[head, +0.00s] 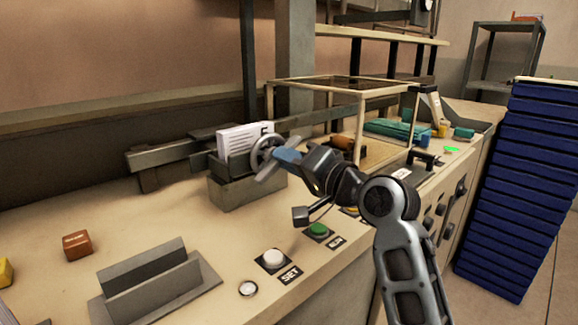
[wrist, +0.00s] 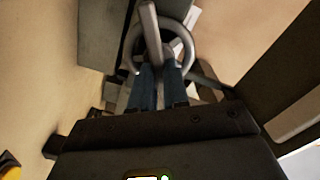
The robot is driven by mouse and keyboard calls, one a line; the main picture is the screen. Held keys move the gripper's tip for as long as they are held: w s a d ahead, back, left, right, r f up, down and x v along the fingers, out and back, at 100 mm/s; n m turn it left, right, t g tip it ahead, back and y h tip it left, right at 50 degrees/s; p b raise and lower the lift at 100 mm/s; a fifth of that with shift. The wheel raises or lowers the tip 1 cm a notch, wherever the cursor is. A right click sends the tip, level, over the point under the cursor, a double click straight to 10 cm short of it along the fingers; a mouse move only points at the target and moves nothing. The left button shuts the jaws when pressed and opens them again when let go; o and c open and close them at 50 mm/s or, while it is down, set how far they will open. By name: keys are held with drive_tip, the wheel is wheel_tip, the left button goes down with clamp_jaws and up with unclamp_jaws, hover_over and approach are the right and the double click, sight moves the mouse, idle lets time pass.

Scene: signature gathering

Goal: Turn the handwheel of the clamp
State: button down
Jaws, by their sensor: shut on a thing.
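The clamp (head: 245,188) is a grey block on the cream bench, with white paper sheets (head: 243,138) standing upright in it. Its handwheel (head: 257,150) is a grey spoked ring on the clamp's right side. In the wrist view the handwheel (wrist: 188,38) is at the top centre, with a grey bar crossing in front of it. My gripper (head: 279,155) reaches the handwheel from the right. Its blue fingers (wrist: 158,78) are close together on the handwheel's near part. The exact contact point is partly hidden by the fingers.
A white SET button (head: 273,258) and a green RUN button (head: 318,230) are in front of the clamp. A grey slotted holder (head: 150,272) stands at front left, near a brown block (head: 77,244). A framed clear box (head: 350,90) stands behind my arm. Blue stacked trays (head: 525,180) are at right.

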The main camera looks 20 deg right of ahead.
drive_tip(key=shift+f+n, duration=0.15)
drive_tip(key=shift+n, duration=0.45)
drive_tip(key=c, duration=1.1)
unclamp_jaws()
drive_tip(key=shift+b+v, duration=0.75)
drive_tip(key=shift+v, duration=3.15)
